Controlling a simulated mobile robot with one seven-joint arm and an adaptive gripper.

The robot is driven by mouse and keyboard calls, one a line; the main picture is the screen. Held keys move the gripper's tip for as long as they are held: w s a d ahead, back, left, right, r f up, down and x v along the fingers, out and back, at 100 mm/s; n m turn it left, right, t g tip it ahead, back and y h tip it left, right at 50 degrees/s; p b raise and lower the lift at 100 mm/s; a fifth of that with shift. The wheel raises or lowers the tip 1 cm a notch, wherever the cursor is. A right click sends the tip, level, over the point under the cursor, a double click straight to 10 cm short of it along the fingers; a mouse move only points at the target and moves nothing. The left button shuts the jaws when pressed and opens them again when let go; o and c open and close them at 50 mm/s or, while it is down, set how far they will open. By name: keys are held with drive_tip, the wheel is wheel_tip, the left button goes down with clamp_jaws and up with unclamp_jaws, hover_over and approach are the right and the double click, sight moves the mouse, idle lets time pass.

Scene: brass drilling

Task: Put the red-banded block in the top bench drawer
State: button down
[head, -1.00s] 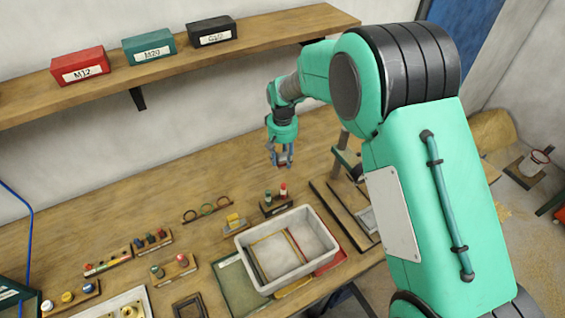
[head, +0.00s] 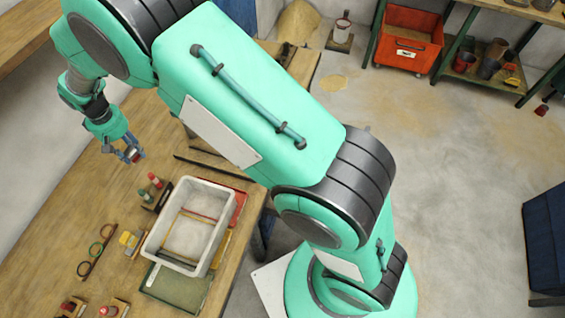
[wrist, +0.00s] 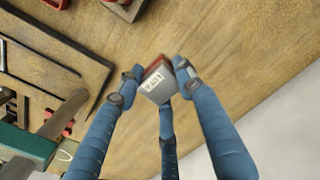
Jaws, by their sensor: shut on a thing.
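My gripper (head: 132,155) hangs over the back part of the wooden bench (head: 95,200), beyond the white tray. In the wrist view its blue fingers (wrist: 155,78) are shut on a small grey block with a red band (wrist: 157,82) and a white label. The block is held above the bench top; the label's text is too blurred to read for sure. In the head view the block is mostly hidden among the fingers. The top bench drawer does not show in either view.
A white tray (head: 151,243) stands near the bench's front edge. A rack with red and green-topped pieces (head: 152,185) stands behind it. Open floor (head: 440,150) lies to the right.

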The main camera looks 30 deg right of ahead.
sight(130, 150)
wheel_tip(130, 150, up, 18)
drive_tip(key=s+d+r+m+b, duration=0.1)
drive_tip(key=s+d+r+m, duration=0.2)
drive_tip(key=d, duration=1.3)
drive_tip(key=s+d+r+m+b, duration=0.1)
drive_tip(key=s+d+m+b, duration=0.2)
drive_tip(key=d, duration=1.2)
drive_tip(key=s+d+f+m+b, duration=0.1)
drive_tip(key=s+d+f+m, duration=0.2)
drive_tip(key=s+d+m, duration=1.2)
drive_tip(key=s+d+f+n, duration=0.1)
drive_tip(key=s+d+f, duration=0.1)
drive_tip(key=f, duration=1.1)
drive_tip(key=s+d+f+n, duration=0.2)
drive_tip(key=s+f, duration=0.1)
drive_tip(key=f, duration=1.1)
drive_tip(key=s+d+f+n, duration=0.2)
drive_tip(key=s+f, duration=0.1)
drive_tip(key=f, duration=1)
drive_tip(key=shift+s+f, duration=0.15)
